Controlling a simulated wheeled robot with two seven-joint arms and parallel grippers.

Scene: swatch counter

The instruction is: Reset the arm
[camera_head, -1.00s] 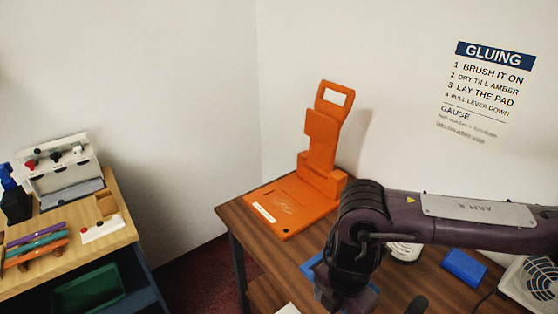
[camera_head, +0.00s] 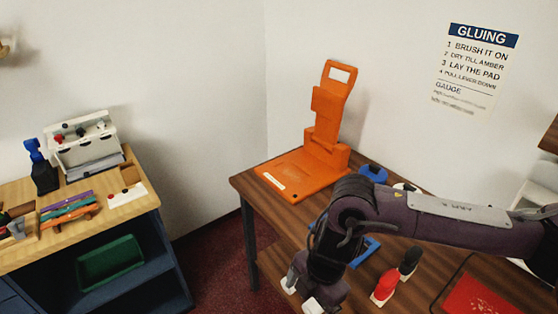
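My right arm (camera_head: 440,215) comes in from the right, dark purple with a pale plate. It reaches over the wooden table, and its wrist bends down near the table's front edge. My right gripper (camera_head: 304,296) is at the bottom of the view, with pale pieces at its end. The frame edge cuts it off, so I cannot tell whether it is open or holds anything. My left gripper is not in view. An orange press (camera_head: 308,172) stands at the table's back left corner, behind my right arm, with its lever (camera_head: 332,100) raised upright.
On the table (camera_head: 248,182) are a blue round thing (camera_head: 373,172), a blue frame (camera_head: 367,248) partly behind my arm, a red-and-white bottle (camera_head: 384,288) and a red panel (camera_head: 480,300). A wooden counter (camera_head: 144,206) with tools stands at left. Floor shows between them.

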